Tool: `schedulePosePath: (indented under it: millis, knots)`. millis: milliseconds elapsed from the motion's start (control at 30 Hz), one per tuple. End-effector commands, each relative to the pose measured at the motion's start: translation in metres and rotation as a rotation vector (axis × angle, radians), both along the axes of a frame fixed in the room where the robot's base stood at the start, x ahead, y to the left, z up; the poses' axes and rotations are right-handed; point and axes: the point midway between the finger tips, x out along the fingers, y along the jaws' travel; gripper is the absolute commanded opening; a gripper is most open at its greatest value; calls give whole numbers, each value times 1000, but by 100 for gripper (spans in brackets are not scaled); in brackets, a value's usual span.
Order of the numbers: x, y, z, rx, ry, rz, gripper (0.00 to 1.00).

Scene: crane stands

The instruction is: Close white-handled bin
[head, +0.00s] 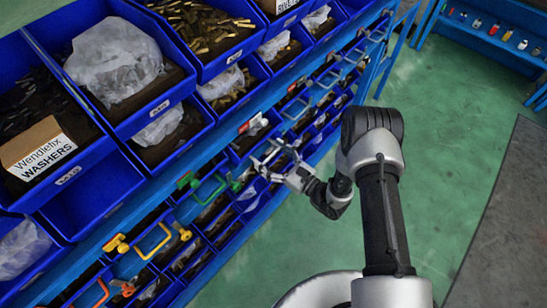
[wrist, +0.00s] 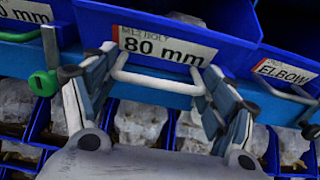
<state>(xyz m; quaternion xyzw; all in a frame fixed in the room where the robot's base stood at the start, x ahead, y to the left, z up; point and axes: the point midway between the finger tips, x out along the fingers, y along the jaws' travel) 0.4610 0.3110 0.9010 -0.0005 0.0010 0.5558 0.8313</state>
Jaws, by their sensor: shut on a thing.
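The white handle (wrist: 157,80) sits below the "80 mm" label (wrist: 167,46) on a blue bin (wrist: 100,24) in the wrist view. My gripper (wrist: 156,64) has one finger at each end of this handle and is shut on it. In the head view my gripper (head: 268,160) is at the rack's front, among the handles. The fingers and rail crowd the handle there. How far this bin sticks out cannot be told clearly.
Left of the handle is a green handle (wrist: 44,83); right is the "ELBOW" bin (wrist: 286,72). Several bins lie below. Yellow handles (head: 153,240) stick out at lower left. The green floor (head: 445,110) is free to the right.

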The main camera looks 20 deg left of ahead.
Motion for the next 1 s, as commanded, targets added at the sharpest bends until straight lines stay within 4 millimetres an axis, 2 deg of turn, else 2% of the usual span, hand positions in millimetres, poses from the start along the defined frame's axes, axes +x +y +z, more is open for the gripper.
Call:
schedulePosePath:
  millis: [233, 367, 800, 1000]
  knots:
    - [1, 0, 3, 7, -4, 1, 92]
    - [-2, -9, 3, 6, -2, -2, 97]
    - [-35, -89, 2, 4, 0, -5, 100]
    - [-44, -108, 1, 1, 1, -1, 100]
